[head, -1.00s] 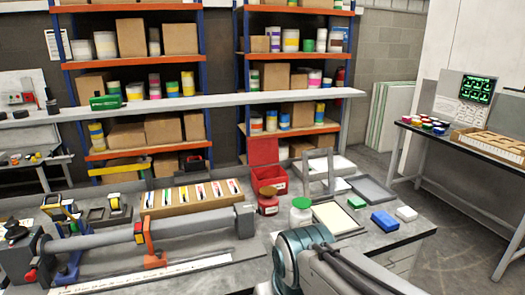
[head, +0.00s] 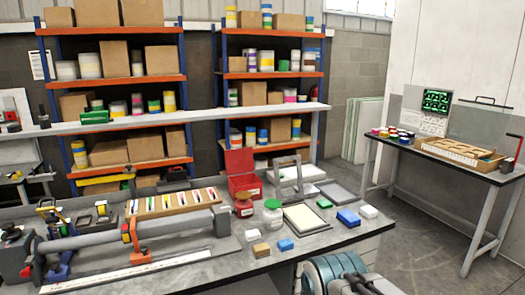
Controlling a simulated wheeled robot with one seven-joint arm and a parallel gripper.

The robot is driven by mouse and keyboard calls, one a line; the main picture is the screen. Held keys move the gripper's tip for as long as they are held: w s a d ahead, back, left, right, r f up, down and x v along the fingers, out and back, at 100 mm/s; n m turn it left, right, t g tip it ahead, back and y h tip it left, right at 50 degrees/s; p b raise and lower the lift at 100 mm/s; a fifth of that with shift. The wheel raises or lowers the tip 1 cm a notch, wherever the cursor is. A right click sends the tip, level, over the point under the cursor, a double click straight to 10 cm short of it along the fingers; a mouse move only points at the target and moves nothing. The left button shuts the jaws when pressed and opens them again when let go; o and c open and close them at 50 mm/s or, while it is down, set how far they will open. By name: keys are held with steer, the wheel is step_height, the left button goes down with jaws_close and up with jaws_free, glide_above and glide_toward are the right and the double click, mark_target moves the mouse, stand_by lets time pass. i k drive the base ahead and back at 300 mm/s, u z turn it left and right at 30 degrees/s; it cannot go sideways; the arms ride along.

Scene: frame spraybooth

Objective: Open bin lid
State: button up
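A small red bin (head: 246,187) stands on the grey workbench near the middle of the head view. A flat red panel (head: 239,161), which looks like its lid, stands upright at the bin's back edge. A white label shows on the bin's front. Part of my arm shows at the bottom right of the picture, well in front of the bin and apart from it. My gripper's fingers are not visible.
Close to the bin stand a dark red jar (head: 243,207), a white jar with a green lid (head: 272,217) and a grey upright frame (head: 285,178). A wooden tray (head: 172,203) lies to the left. A second table (head: 448,161) stands right, with open floor before it.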

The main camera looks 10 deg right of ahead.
mark_target(237, 161)
steer(key=z, duration=1.75)
steer(key=i, duration=5.3)
steer(key=u, duration=3.35)
steer(key=i, duration=0.85)
steer(key=u, duration=0.1)
